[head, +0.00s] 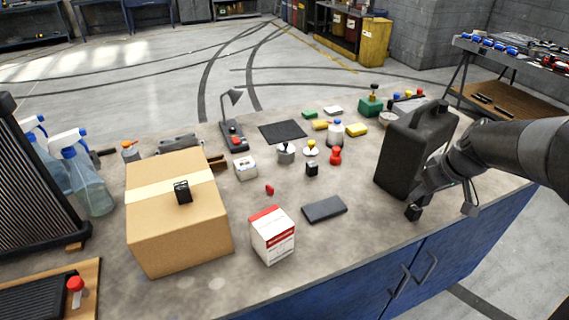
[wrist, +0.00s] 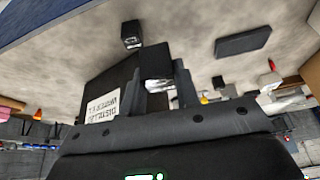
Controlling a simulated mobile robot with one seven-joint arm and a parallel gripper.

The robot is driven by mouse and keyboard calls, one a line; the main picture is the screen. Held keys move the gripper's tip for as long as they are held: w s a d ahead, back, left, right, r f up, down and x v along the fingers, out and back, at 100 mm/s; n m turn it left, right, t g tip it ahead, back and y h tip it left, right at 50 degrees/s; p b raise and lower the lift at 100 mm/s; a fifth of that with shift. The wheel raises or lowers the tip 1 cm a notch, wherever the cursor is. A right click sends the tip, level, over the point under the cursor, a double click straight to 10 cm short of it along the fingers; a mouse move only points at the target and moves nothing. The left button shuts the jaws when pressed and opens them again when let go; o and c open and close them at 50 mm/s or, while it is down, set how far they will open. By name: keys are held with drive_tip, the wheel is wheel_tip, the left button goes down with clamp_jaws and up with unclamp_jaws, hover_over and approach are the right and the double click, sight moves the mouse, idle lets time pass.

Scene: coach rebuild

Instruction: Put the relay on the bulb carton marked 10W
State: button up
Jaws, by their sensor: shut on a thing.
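My gripper (wrist: 158,82) is shut on a small dark block, which I take to be the relay (wrist: 157,60). In the head view my gripper (head: 425,195) is beside the black can at the right, and the held block is hard to make out. A similar black cube (wrist: 131,35) stands beyond it in the wrist view; it seems to be the cube near the bench's front edge in the head view (head: 413,213). A white and red carton (head: 272,237) stands at the front middle and a smaller white carton (head: 246,168) farther back. I cannot read 10W on either.
The tall black can (head: 412,150) stands close to my gripper. A black slab (head: 325,208) lies between it and the red-white carton. A cardboard box (head: 170,240) bears another black block (head: 183,190). One more black cube (head: 312,168) stands mid-bench among small bottles.

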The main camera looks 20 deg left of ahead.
drive_tip(key=w+a+r, duration=0.2)
drive_tip(key=w+a, duration=0.4)
drive_tip(key=a, duration=0.7)
hover_over(243, 160)
drive_tip(key=s+d, duration=0.1)
drive_tip(key=d, duration=0.1)
drive_tip(key=shift+n, duration=0.3)
drive_tip(key=f, duration=0.4)
drive_tip(key=shift+a+f, duration=0.25)
drive_tip(key=shift+f, duration=0.15)
drive_tip(key=shift+s+a+f, duration=0.1)
drive_tip(key=shift+f, duration=1.95)
drive_tip(key=shift+f, duration=0.15)
drive_tip(key=o, duration=1)
drive_tip(key=shift+c, duration=0.2)
